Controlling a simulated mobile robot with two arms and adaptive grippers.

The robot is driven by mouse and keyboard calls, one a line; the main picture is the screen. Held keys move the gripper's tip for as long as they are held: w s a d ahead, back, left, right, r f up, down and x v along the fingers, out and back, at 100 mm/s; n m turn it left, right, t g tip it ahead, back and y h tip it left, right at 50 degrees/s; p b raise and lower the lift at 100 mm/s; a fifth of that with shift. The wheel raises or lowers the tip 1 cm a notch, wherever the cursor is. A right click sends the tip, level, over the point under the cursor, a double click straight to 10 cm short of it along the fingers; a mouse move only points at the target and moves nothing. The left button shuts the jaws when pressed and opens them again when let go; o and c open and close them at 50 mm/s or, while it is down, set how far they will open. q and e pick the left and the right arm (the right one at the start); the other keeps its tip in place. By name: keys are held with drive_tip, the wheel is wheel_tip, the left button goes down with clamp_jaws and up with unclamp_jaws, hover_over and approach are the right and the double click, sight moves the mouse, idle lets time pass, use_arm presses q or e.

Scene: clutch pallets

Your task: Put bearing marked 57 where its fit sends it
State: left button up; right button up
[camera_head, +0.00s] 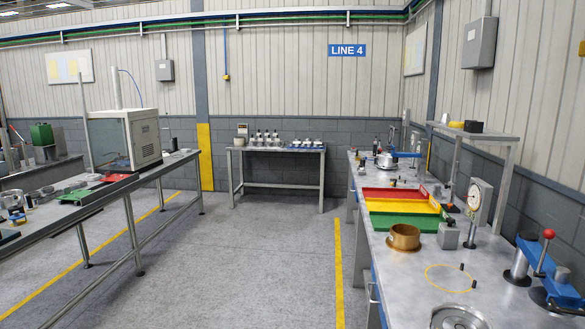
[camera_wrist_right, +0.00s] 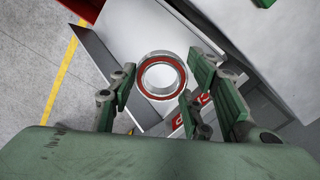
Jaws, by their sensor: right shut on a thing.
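The bearing (camera_wrist_right: 161,96) is a silver ring with a red band, seen in the right wrist view between the fingers of my right gripper (camera_wrist_right: 160,86). The gripper is shut on it. I cannot read any number on the bearing. In the head view, a red tray (camera_head: 392,194), a yellow tray (camera_head: 400,207) and a green tray (camera_head: 405,222) lie side by side on the right bench (camera_head: 398,275). A brass-coloured ring (camera_head: 404,238) stands in front of the green tray. Neither gripper shows in the head view.
A dial gauge (camera_head: 479,205) and a blue lever press (camera_head: 558,275) stand on the right bench. A white glass-fronted cabinet (camera_head: 142,138) is on the left bench. A back table (camera_head: 276,150) carries several small items. The floor (camera_head: 265,260) between is clear.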

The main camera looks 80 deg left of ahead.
drive_tip(key=shift+f+b, duration=0.95)
drive_tip(key=shift+f, duration=1.4)
drive_tip(key=o, duration=1.5)
wheel_tip(320, 180, up, 12)
drive_tip(key=shift+r, duration=0.1)
